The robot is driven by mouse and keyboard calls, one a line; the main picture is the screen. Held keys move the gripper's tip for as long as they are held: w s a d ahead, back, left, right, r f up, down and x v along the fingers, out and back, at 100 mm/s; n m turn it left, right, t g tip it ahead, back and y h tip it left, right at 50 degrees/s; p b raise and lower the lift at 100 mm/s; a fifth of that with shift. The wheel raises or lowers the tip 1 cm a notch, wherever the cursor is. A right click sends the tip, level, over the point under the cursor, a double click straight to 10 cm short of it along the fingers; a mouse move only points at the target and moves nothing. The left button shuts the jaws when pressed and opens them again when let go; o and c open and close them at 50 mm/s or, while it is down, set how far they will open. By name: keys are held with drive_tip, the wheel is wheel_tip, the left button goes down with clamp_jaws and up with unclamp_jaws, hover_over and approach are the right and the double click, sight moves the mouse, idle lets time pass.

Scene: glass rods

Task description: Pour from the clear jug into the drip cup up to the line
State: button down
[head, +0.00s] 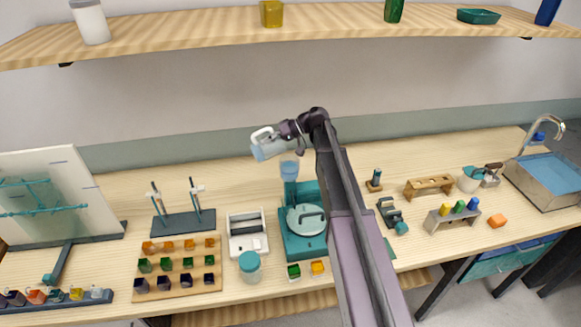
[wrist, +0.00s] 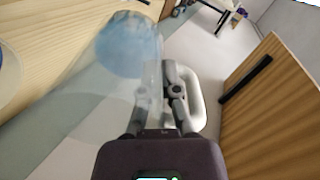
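The clear jug (head: 272,148) is in the air above the teal machine at the middle of the bench, tipped well over on its side. It also fills the left of the wrist view (wrist: 95,90), with blue liquid inside at its far end. My gripper (head: 283,131) is shut on the jug's white handle, which shows in the wrist view (wrist: 197,100). What seems to be the drip cup (head: 289,171), with blue in it, sits just below the jug on the teal machine. The cup's line is too small to make out, and I cannot tell whether liquid is flowing.
The teal machine (head: 283,236) has a round lidded top. A teal-lidded jar (head: 250,268) and a white device (head: 236,245) stand to its left. A block tray (head: 155,277) and rod stand (head: 180,222) are further left. A shelf (head: 330,24) runs above.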

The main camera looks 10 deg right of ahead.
drive_tip(key=shift+w+a+r+h+p, duration=0.15)
drive_tip(key=shift+r+h+p, duration=0.05)
drive_tip(key=shift+h+p, duration=0.35)
drive_tip(key=shift+f, duration=0.25)
drive_tip(key=shift+h, duration=0.25)
drive_tip(key=shift+w+a+r+h+p, duration=0.1)
drive_tip(key=shift+w+h+p, duration=0.15)
drive_tip(key=shift+h+p, duration=0.65)
drive_tip(key=shift+f+p, duration=0.3)
drive_tip(key=shift+p, duration=0.2)
drive_tip(key=shift+r+h+p, duration=0.1)
drive_tip(key=shift+h+p, duration=0.25)
drive_tip(key=shift+h, duration=0.05)
